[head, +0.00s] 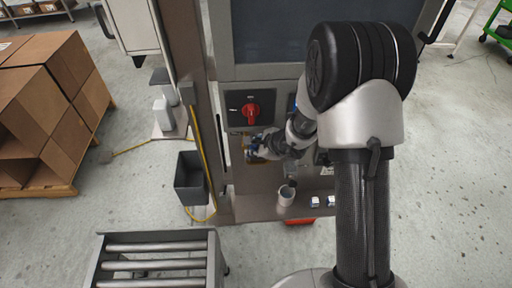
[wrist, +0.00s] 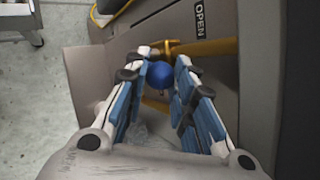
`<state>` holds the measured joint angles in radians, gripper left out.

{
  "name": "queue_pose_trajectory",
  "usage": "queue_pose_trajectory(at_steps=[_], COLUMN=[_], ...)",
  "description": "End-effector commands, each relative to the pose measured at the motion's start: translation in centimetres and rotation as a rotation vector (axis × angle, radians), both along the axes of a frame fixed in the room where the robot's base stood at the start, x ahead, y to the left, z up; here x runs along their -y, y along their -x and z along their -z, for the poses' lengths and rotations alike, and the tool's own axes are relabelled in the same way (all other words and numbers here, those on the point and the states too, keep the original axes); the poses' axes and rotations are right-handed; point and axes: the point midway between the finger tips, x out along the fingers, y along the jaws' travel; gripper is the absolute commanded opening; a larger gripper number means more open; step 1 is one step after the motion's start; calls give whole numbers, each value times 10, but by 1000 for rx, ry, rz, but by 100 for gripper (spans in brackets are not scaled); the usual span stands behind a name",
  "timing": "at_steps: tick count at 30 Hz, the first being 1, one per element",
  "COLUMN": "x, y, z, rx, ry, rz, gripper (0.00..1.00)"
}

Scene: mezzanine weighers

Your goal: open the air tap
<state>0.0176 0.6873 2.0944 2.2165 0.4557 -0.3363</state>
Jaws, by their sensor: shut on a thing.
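The air tap shows in the wrist view as a round blue knob (wrist: 160,75) by a yellow pipe (wrist: 205,48). My gripper (wrist: 163,80) has its two blue-padded fingers closed on the knob, one on each side. A black label reading OPEN (wrist: 199,20) is on the panel above the pipe. In the head view my gripper (head: 254,148) is at the machine's front, below the red rotary switch (head: 251,111). The tap is mostly hidden there behind my gripper.
A white cup (head: 286,195) and small items stand on the ledge below. A dark bin (head: 190,178) and a yellow hose (head: 198,145) are at the left. A roller conveyor (head: 155,248) stands in front; stacked cartons (head: 45,95) are at far left.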

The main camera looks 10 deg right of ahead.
Motion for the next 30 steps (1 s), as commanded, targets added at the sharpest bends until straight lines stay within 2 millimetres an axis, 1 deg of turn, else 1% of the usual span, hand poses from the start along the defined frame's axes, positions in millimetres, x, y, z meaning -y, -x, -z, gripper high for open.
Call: queue_pose_trajectory(at_steps=[3,4,13,26,30], x=[-1,-1,0,0,1], y=[2,2,1,0,1], z=[2,2,1,0,0], rx=[-5,-5,-3,-1,-1], ry=[0,0,0,-3,-33], rz=[-1,-1,-1,0,1], gripper=[0,25,45,46,46])
